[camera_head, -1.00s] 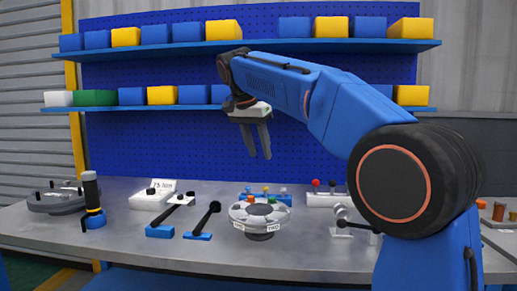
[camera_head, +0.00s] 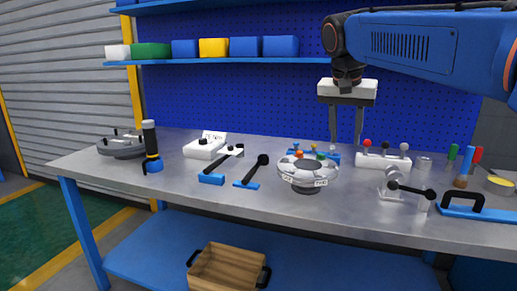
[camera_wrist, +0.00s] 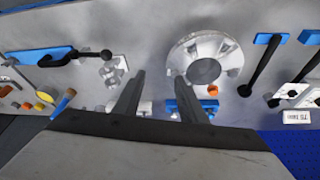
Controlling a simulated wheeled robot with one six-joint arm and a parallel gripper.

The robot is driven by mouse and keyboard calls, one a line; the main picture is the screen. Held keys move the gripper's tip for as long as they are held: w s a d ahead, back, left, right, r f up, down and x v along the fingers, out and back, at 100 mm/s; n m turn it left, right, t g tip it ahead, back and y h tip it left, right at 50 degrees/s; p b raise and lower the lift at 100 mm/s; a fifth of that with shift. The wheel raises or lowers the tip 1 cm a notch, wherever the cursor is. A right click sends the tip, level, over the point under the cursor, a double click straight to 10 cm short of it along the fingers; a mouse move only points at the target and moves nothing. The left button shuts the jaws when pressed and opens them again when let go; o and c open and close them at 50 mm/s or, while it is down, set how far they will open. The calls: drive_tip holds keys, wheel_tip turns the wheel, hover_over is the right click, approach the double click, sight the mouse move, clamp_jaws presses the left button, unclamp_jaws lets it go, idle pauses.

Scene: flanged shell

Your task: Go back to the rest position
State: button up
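My gripper (camera_head: 346,138) hangs above the back of the workbench with its fingers pointing down. Its two fingers are apart, with nothing between them in the head view. The wrist view also shows the two spread fingers (camera_wrist: 160,82) with only bench between them. The flanged shell (camera_head: 308,173), a round grey-white part with labels on its rim, sits on the bench in front and to the left of my gripper. It also shows in the wrist view (camera_wrist: 205,50), beside the right finger and apart from it.
The workbench (camera_head: 130,180) holds a grey disc (camera_head: 122,147), a black upright handle (camera_head: 151,140), levers on blue bases and a white block with coloured knobs (camera_head: 383,161). A shelf with bins (camera_head: 214,47) is behind. A wooden crate (camera_head: 228,268) sits below.

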drive_tip(key=s+d+f+n+y, duration=0.1)
drive_tip(key=s+d+f+n, duration=0.1)
drive_tip(key=s+f, duration=1.1)
drive_tip(key=s+d+f+n+t+y, duration=0.1)
drive_tip(key=s+d+f+n, duration=0.2)
drive_tip(key=s+f, duration=1.1)
drive_tip(key=shift+d+f+n, duration=0.3)
drive_tip(key=shift+f+n, duration=0.2)
drive_tip(key=shift+f, duration=0.25)
